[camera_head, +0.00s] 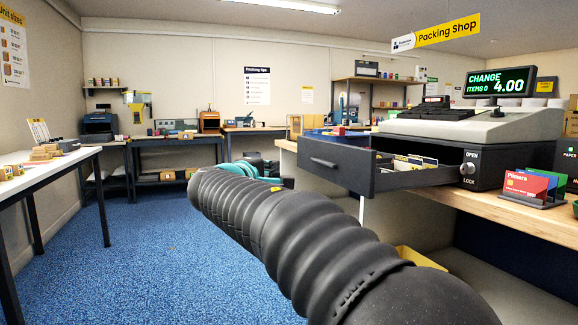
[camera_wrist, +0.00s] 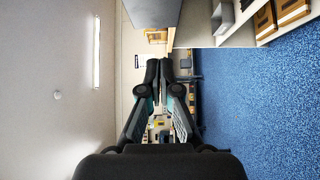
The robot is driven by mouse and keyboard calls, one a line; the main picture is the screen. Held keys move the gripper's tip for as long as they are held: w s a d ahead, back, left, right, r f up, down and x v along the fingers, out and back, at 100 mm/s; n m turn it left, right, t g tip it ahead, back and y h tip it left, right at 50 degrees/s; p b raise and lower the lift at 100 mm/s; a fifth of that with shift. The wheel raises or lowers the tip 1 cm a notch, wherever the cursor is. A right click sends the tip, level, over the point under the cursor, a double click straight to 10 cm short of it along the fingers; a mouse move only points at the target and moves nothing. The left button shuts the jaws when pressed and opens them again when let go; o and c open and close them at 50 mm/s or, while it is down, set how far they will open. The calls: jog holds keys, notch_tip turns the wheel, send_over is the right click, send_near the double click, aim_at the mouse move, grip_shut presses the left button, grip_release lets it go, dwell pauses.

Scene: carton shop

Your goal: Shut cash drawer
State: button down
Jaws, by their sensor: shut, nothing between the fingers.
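The cash drawer (camera_head: 345,172) is dark grey and stands pulled out from under the cash register (camera_head: 475,125), on the right in the head view. Its front has a bar handle, and banknotes or cards show inside. My gripper (camera_head: 262,168) is mostly hidden behind my black ribbed arm, left of and beyond the drawer front; a gap shows between them. In the wrist view my gripper (camera_wrist: 160,66) is shut and empty, pointing away into the room. A dark grey panel (camera_wrist: 150,12) at that view's top edge may be the drawer; I cannot tell for sure.
The wooden counter (camera_head: 525,205) carries the register, a lock knob marked OPEN and LOCK (camera_head: 468,168) and a card holder (camera_head: 530,188). A white table (camera_head: 60,165) stands at the left. Blue carpet (camera_head: 150,240) is clear between them.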

jog(key=p, duration=0.2)
send_near(306, 158)
jog(key=w+a, duration=0.1)
jog(key=w, duration=0.3)
jog(key=d, duration=0.1)
jog(key=w+d, duration=0.1)
jog(key=d, duration=0.1)
jog(key=shift+w+d, duration=0.15)
jog(key=shift+d, duration=0.3)
